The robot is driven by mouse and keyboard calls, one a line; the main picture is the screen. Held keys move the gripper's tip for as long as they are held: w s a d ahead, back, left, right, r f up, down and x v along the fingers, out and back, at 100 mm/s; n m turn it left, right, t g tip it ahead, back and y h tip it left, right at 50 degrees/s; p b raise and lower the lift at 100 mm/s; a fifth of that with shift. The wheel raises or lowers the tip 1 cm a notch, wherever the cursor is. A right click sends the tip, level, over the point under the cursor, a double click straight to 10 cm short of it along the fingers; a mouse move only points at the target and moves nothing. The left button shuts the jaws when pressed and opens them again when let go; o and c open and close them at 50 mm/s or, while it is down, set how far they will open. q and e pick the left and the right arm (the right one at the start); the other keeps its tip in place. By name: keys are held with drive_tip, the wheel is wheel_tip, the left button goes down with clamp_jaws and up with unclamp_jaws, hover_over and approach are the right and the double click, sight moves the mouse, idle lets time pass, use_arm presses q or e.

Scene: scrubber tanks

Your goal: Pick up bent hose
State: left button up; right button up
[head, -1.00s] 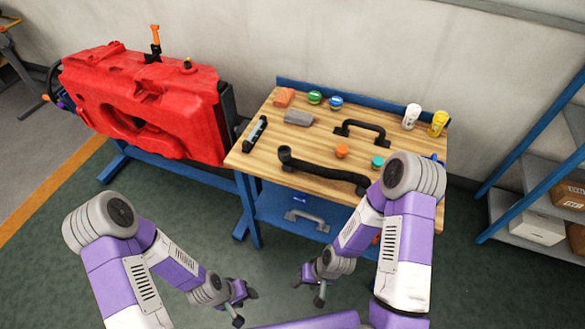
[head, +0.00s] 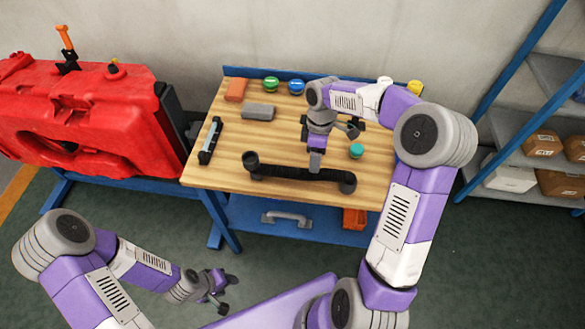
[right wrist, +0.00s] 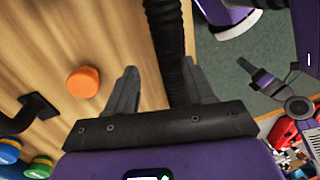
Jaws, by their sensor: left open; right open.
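My right gripper (head: 316,160) is open and sits over the hose's right half. In the right wrist view the hose (right wrist: 168,45) passes between the two spread fingers (right wrist: 155,88), nearer the right one; contact cannot be told. A second black bent piece lies further back, mostly hidden by my right arm in the head view; it shows in part at the left of the right wrist view (right wrist: 38,108). My left gripper (head: 228,293) is open and empty, low in front of the bench.
On the bench are an orange cap (right wrist: 83,82), a teal cap (head: 356,151), a grey block (head: 258,112), an orange block (head: 236,90), green (head: 271,84) and blue (head: 296,87) tins, and a black bar (head: 210,140). A red tank (head: 90,110) stands left, shelves (head: 540,155) right.

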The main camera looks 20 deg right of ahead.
sight(315, 178)
drive_tip(key=shift+s+a+f, duration=0.1)
drive_tip(key=shift+s+f, duration=0.2)
drive_tip(key=shift+s, duration=0.3)
drive_tip(key=shift+s+a+f, duration=0.1)
drive_tip(key=shift+s+f, duration=0.15)
drive_tip(key=shift+s, duration=0.3)
drive_tip(key=shift+w+a+f+b, duration=0.1)
drive_tip(key=shift+w+f+b, duration=0.1)
drive_tip(key=shift+f, duration=0.3)
drive_tip(key=shift+w+f+b, duration=0.15)
drive_tip(key=shift+f+b, duration=0.05)
drive_tip(key=shift+f, duration=0.3)
drive_tip(key=f, duration=0.2)
drive_tip(key=s+f+b, duration=0.1)
drive_tip(key=shift+s+a+f, duration=0.1)
drive_tip(key=shift+a+f, duration=0.05)
drive_tip(key=shift+a, duration=0.1)
drive_tip(key=shift+f, duration=0.15)
use_arm(q)
drive_tip(key=shift+s+f, duration=0.5)
drive_tip(key=shift+f, duration=0.35)
use_arm(e)
drive_tip(key=c, duration=0.8)
